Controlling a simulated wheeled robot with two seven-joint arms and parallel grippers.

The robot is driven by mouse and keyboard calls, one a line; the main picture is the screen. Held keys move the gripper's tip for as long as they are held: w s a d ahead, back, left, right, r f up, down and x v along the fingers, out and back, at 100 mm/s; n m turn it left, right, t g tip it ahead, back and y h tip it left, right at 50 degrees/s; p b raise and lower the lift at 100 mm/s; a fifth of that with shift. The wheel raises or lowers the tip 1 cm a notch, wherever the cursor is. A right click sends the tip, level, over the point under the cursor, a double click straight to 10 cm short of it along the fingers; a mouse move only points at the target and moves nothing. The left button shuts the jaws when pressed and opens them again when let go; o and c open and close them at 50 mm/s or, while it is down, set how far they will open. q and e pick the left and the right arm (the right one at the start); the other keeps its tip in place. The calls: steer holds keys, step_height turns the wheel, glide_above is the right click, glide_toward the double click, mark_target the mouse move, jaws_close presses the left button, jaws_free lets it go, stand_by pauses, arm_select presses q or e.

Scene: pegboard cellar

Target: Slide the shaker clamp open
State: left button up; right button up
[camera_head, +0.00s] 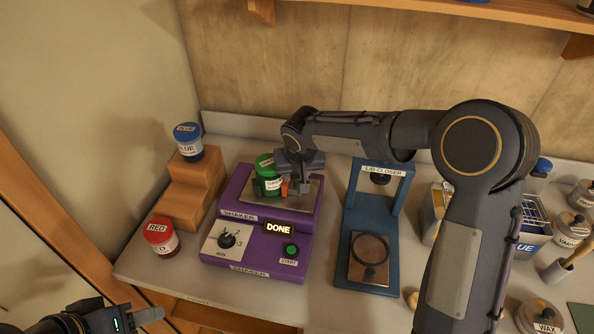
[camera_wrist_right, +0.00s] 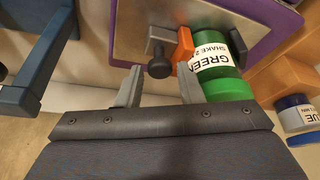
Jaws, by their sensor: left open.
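The purple shaker (camera_head: 235,198) stands on the bench with its display reading DONE. A green jar (camera_head: 268,180) sits on its metal plate, upright. In the right wrist view the shaker clamp (camera_wrist_right: 183,46) shows an orange pad against or very close to the green jar (camera_wrist_right: 213,55), with a black knob (camera_wrist_right: 159,68). My right gripper (camera_head: 299,185) is over the plate, beside the jar. In the wrist view its fingers (camera_wrist_right: 160,82) are apart, one on each side of the knob, with gaps visible. My left gripper (camera_head: 150,316) is open and empty at the lower left, away from the shaker.
A blue lid closer (camera_head: 355,230) stands right of the shaker. Wooden steps (camera_head: 190,190) on the left carry a blue jar (camera_head: 188,142); a red jar (camera_head: 161,237) stands in front. More jars and a rack crowd the right. A shelf (camera_head: 430,15) hangs above.

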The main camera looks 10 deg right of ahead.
steer(key=shift+f, duration=0.15)
jaws_close()
steer(key=d, duration=0.1)
steer(key=s+d+b, duration=0.1)
steer(key=d, duration=0.2)
steer(key=shift+s+b, duration=0.3)
steer(key=shift+a, duration=0.1)
jaws_free()
